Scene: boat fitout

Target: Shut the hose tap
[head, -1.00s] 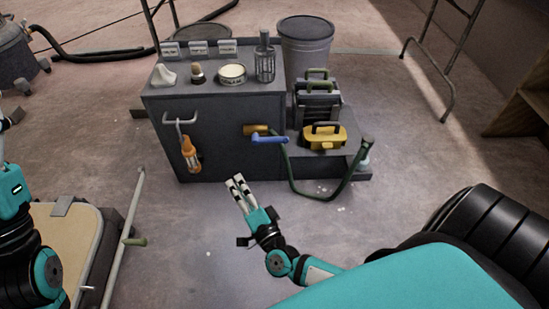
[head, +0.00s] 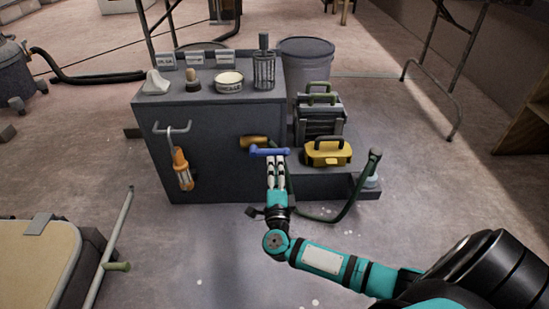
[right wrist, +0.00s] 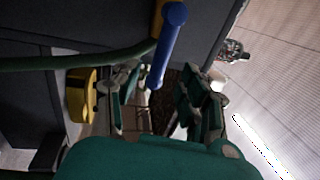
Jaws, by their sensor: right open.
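The hose tap has a brass body (head: 254,141) on the front of the grey cabinet and a blue lever handle (head: 269,152) lying roughly sideways, pointing right. A dark green hose (head: 345,200) hangs from the tap and loops to the right. My right gripper (head: 276,161) is open with its fingertips just below the handle in the head view. In the right wrist view the blue handle (right wrist: 170,45) reaches down toward the space between the open fingers (right wrist: 155,98). I cannot tell whether they touch it. My left gripper is out of view.
A yellow case (head: 328,153) sits to the right. A board (head: 35,260) lies at lower left.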

